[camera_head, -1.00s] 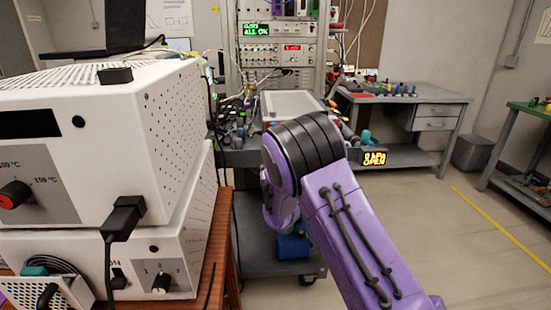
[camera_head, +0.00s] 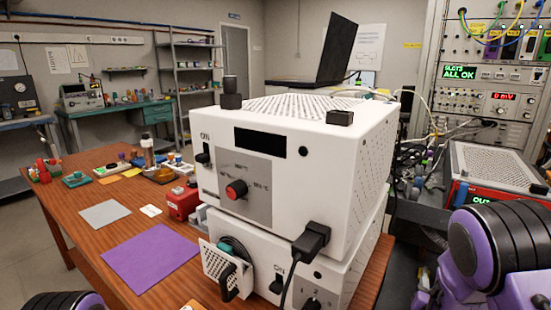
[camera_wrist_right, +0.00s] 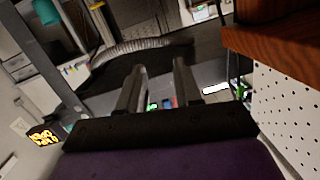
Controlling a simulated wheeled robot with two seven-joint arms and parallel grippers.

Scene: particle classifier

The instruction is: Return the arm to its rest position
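My right arm (camera_head: 503,240), purple with black bands, is at the lower right of the head view, right of the stacked white instrument boxes. Its gripper end is low in that view and mostly hidden. In the right wrist view my right gripper (camera_wrist_right: 158,72) has its two fingers apart, with nothing between them. A small part of my left arm (camera_head: 66,301) shows at the bottom left of the head view. My left gripper is outside the frames.
A purple mat (camera_head: 150,258) and a grey mat (camera_head: 105,213) lie there. An equipment rack (camera_head: 485,75) and a red-framed instrument (camera_head: 495,165) are at right. In the wrist view, the table edge (camera_wrist_right: 265,45) is at upper right.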

